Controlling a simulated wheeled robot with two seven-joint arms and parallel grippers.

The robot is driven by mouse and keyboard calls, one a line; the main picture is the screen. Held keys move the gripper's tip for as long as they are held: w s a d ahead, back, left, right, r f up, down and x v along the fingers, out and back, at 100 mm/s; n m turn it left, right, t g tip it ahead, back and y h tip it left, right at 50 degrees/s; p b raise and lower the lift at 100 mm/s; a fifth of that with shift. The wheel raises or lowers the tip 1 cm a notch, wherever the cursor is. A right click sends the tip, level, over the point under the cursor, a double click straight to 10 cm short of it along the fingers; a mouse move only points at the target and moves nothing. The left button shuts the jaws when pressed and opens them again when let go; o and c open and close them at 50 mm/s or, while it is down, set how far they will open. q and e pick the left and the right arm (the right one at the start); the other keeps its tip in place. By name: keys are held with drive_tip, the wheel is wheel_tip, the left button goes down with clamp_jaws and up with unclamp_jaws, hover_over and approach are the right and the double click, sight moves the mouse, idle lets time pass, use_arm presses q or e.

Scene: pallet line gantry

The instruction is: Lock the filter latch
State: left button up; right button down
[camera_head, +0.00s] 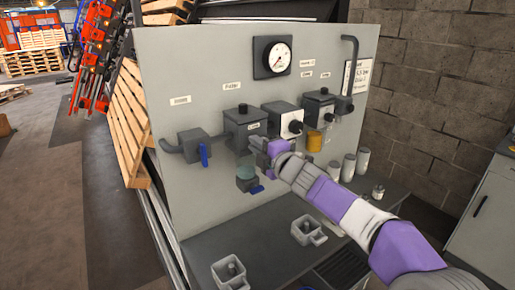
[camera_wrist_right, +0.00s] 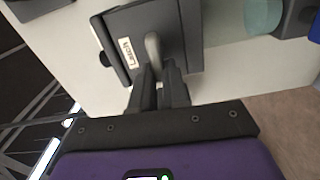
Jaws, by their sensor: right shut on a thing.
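The dark filter unit (camera_head: 240,120) is mounted on the grey panel, below a label that reads "Filter". In the right wrist view its dark block (camera_wrist_right: 120,25) carries a small white label (camera_wrist_right: 128,54) that seems to read "Latch". A light grey latch lever (camera_wrist_right: 153,45) stands out from the block beside that label. My right gripper (camera_head: 258,145) is at the lower front of the filter unit. In the right wrist view its fingers (camera_wrist_right: 160,75) are shut on the end of the latch lever. The fingers hide the lever's tip. My left gripper is not in view.
A greenish bowl (camera_head: 245,170) hangs below the filter, with a blue handle (camera_head: 256,189) under it. Another blue handle (camera_head: 204,156) is at left. A gauge (camera_head: 278,57) sits above. The bench (camera_head: 270,245) below holds two grey fittings, and white cylinders stand at right.

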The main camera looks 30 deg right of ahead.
drive_tip(key=shift+f+n, duration=0.1)
drive_tip(key=shift+n, duration=0.3)
drive_tip(key=c, duration=1.1)
unclamp_jaws()
drive_tip(key=s, duration=0.7)
drive_tip(key=shift+s+d+p, duration=0.3)
drive_tip(key=shift+p, duration=0.1)
